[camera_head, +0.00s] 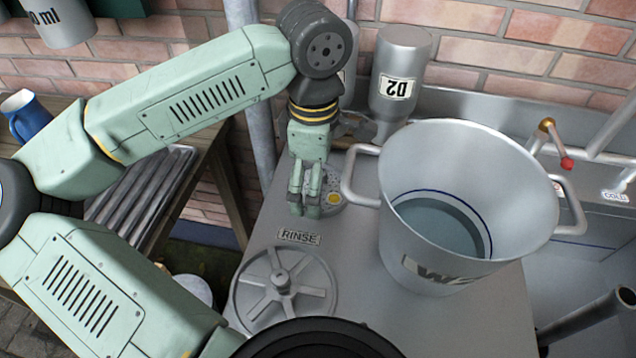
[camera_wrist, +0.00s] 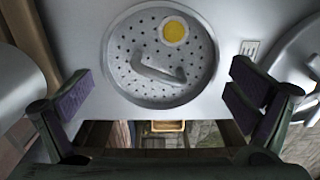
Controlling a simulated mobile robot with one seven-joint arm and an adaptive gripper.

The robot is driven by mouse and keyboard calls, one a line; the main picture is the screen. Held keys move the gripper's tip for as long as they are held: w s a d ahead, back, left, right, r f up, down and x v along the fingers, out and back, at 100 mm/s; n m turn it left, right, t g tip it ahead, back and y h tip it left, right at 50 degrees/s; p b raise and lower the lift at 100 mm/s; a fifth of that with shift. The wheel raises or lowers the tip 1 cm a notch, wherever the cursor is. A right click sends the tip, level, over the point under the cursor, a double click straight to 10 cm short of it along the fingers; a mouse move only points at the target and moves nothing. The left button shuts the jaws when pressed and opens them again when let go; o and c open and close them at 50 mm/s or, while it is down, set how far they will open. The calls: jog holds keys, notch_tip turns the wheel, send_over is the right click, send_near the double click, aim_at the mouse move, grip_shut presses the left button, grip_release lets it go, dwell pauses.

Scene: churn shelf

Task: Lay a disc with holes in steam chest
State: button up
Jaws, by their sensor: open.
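The disc with holes (camera_wrist: 140,75) is a round grey plate with many small holes, a raised bar handle and a yellow round spot. It lies on the metal counter. In the head view the disc (camera_head: 337,196) shows partly behind my gripper (camera_head: 306,206), which points down close to it. In the wrist view my gripper (camera_wrist: 160,95) is open, its two fingers spread wide on either side of the lower disc, with nothing between them held. I cannot make out a steam chest in either view.
A large metal bucket (camera_head: 510,195) stands right of my gripper. A spoked wheel-like disc (camera_head: 318,303) lies in front, near a RINSE label (camera_head: 299,237). A D2 bottle (camera_head: 405,50) hangs at the back. A sink is at right; a rack of tubes (camera_head: 135,205) is left.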

jog(key=shift+f, duration=0.25)
jog(key=shift+c, duration=0.5)
jog(key=c, duration=1.1)
